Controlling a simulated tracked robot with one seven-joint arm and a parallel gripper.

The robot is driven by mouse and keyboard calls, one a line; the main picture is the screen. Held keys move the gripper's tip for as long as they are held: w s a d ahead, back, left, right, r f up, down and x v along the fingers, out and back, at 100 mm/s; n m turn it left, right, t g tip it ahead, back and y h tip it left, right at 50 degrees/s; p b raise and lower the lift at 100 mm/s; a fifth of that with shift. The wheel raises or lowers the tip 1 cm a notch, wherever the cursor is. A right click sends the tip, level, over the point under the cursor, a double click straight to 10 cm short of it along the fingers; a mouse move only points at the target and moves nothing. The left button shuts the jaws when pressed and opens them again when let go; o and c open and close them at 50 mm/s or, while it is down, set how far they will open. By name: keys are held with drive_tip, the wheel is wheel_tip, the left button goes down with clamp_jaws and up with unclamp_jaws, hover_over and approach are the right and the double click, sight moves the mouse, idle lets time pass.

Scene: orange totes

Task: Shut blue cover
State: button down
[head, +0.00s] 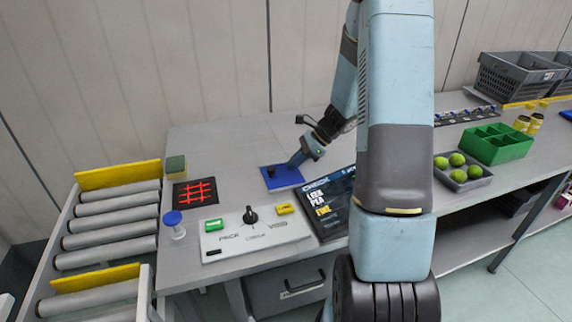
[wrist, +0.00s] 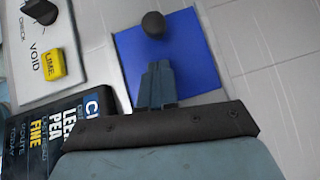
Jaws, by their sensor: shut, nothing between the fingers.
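The blue cover (head: 284,179) lies flat on the grey bench, left of the dark screen, in the head view. A dark round knob (head: 271,171) stands on it. In the wrist view the blue cover (wrist: 187,52) fills the upper middle, with the knob (wrist: 153,24) near its far edge. My gripper (head: 295,163) is shut and empty, pointing down over the cover. In the wrist view its fingers (wrist: 157,76) hide part of the near side of the cover. I cannot tell whether the fingertips touch it.
The dark screen (head: 330,205) lies right of the cover. A white panel (head: 255,236) with a black dial and green and yellow buttons is in front. A black pad with a red grid (head: 195,192) and a blue-topped post (head: 174,222) stand left. Bare bench lies behind the cover.

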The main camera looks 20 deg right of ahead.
drive_tip(key=v, duration=1)
drive_tip(key=shift+d, duration=0.3)
drive_tip(key=s+a+r+n+h, duration=0.4)
drive_tip(key=s+a+r+n, duration=0.6)
drive_tip(key=s+r, duration=0.15)
drive_tip(key=s+a+r+n+t+h, duration=0.1)
drive_tip(key=s+r+n+t+h, duration=0.1)
drive_tip(key=s+n, duration=0.3)
drive_tip(key=s+a+r+n+t+h, duration=0.2)
drive_tip(key=s+r+n, duration=0.3)
drive_tip(key=s, duration=0.4)
drive_tip(key=shift+r, duration=0.1)
